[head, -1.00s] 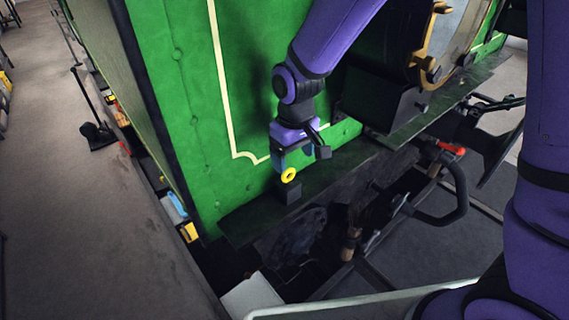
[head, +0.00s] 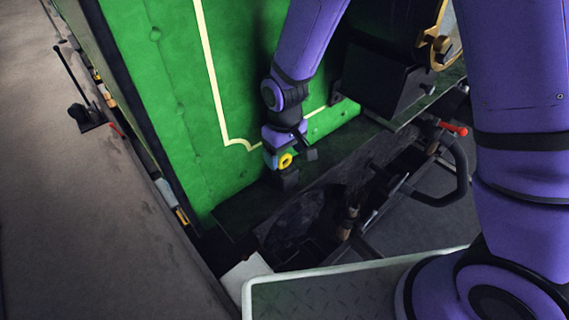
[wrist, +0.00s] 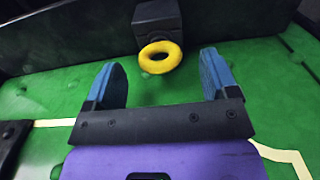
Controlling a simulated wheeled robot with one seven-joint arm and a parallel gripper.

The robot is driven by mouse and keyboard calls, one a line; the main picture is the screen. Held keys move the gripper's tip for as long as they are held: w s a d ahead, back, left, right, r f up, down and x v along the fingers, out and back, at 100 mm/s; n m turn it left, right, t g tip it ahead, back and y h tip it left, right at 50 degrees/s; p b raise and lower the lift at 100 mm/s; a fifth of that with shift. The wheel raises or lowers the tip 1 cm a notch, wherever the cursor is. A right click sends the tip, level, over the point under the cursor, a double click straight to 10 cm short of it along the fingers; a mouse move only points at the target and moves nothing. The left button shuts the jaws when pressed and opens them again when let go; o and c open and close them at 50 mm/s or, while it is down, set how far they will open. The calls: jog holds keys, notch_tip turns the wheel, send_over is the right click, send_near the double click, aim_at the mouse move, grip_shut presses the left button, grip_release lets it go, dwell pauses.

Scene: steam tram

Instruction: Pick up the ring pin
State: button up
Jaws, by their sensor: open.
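The ring pin shows as a yellow ring (head: 286,161) at a dark block (head: 285,180) on the dark ledge beside the green wall. In the wrist view the yellow ring (wrist: 160,57) lies in front of the dark block (wrist: 158,22), centred between the blue fingers and slightly beyond their tips. My gripper (wrist: 160,75) is open and empty, with one finger to each side of the ring's line. In the head view my gripper (head: 290,158) is right at the ring and partly overlaps it. Whether a finger touches the ring cannot be told.
The green wall (head: 165,100) with a cream stripe rises close behind my gripper. The dark ledge (head: 240,215) runs along its foot. A black box (head: 375,85) and a red-tipped lever (head: 453,129) stand to the right.

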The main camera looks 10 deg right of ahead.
aim_at(285, 168)
jog(key=shift+f, duration=1.75)
jog(key=shift+c, duration=0.5)
jog(key=c, duration=0.9)
jog(key=shift+c, duration=0.3)
jog(key=shift+r, duration=0.15)
